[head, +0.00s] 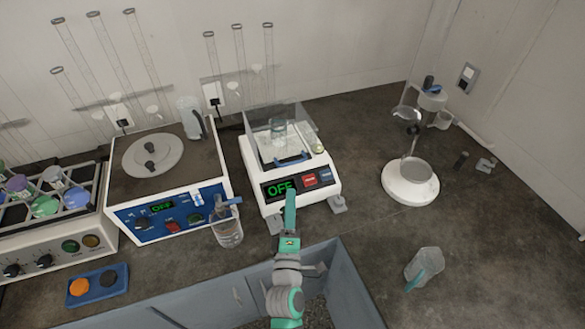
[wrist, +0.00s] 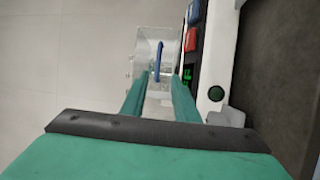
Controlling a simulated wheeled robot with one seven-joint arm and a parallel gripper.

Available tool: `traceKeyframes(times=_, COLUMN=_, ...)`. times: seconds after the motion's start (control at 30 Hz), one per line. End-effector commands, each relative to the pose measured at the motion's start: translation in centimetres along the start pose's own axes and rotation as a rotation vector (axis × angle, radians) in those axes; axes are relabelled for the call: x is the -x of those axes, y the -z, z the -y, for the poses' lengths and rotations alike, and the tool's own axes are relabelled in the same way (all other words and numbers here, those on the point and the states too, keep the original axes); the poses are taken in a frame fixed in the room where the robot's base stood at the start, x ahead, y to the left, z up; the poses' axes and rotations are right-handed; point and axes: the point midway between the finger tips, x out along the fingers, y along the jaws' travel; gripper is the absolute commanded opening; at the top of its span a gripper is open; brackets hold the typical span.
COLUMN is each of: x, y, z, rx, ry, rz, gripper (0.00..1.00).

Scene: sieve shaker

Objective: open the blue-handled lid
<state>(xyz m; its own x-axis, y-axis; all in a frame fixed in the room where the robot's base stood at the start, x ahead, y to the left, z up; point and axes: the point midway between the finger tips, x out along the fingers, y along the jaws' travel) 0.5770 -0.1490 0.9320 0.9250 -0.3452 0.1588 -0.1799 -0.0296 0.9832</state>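The blue handle (head: 291,160) sits at the front edge of a clear lid (head: 262,125) on a white balance-like device (head: 262,178) whose display reads OFF. A glass vessel shows inside the clear enclosure. My gripper (head: 291,196) is in front of the device, over its front panel, apart from the handle in the picture. In the wrist view my gripper (wrist: 158,88) has its two green fingers spread with a gap between them. The blue handle (wrist: 159,62) shows in that gap, beyond the fingertips, with nothing held. How far the lid is open is hard to tell.
A blue-fronted hotplate-like device (head: 168,215) and a beaker (head: 228,233) stand to the left. A white round-based stand (head: 410,185) is to the right. Counter between the device and the stand is free.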

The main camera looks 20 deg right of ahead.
Motion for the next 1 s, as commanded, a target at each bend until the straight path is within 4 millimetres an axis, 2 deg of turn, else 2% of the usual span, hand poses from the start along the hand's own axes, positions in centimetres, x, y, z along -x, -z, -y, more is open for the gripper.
traceKeyframes(times=0.27, x=-2.4, y=-0.2, z=-0.4, rx=0.021, ry=-0.01, rz=0.006, gripper=0.28)
traceKeyframes(times=0.7, x=-9.0, y=-0.2, z=-0.5, rx=0.019, ry=-0.009, rz=0.006, gripper=0.28)
traceKeyframes(times=1.0, x=-11.3, y=-0.7, z=-0.4, rx=0.021, ry=-0.007, rz=0.012, gripper=0.28)
